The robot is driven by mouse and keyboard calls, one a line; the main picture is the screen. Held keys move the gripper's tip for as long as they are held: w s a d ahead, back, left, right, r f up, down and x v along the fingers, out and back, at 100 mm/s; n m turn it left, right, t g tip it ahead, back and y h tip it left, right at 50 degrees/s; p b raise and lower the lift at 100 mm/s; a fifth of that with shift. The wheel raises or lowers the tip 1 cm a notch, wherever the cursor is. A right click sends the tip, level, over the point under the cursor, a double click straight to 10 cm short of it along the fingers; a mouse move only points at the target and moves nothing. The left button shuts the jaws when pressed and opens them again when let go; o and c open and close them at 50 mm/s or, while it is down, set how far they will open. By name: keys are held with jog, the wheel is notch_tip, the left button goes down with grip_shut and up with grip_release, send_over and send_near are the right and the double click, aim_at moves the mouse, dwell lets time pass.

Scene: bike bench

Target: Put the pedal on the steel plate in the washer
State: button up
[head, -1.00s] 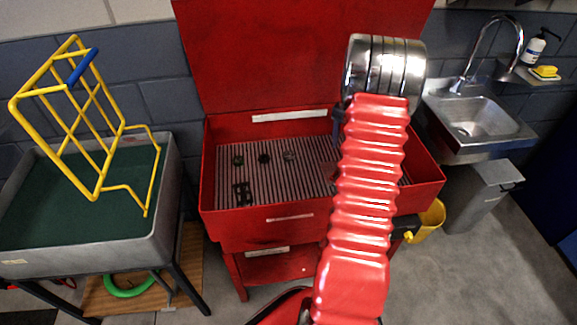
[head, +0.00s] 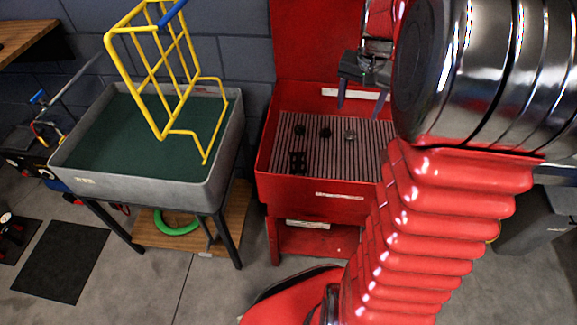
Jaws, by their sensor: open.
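The red washer (head: 320,190) stands right of the picture's middle, its lid up and its ribbed grey floor in view. A small black piece (head: 297,162) with openings, perhaps the pedal, lies at the front left of that floor. Several small round parts, such as a dark one (head: 326,132), lie in a row behind it. I cannot make out a separate steel plate. My gripper (head: 360,106) is open and empty, with its fingers pointing down, and it shows in front of the washer's back wall. My red arm hides the washer's right part.
A grey tub (head: 140,190) with a green floor stands to the left, with a yellow wire rack (head: 160,85) rising from it. A green ring (head: 176,226) lies on the wooden shelf below. A dark mat (head: 58,262) lies on the open floor at left.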

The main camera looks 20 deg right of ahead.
jog(key=s+a+r+n+t, duration=0.1)
jog(key=s+a+r+n, duration=0.15)
jog(key=a, duration=0.55)
jog(key=s+a+r+n+t, duration=0.1)
jog(key=s+a+r+n, duration=0.2)
jog(key=a, duration=0.5)
jog(key=s+a+n+t+y, duration=0.1)
jog(key=s+a+n, duration=0.3)
jog(key=s+a, duration=0.6)
jog(key=shift+s+a+r+t, duration=0.2)
jog(key=shift+s+a+t, duration=0.05)
jog(key=shift+a+t, duration=0.15)
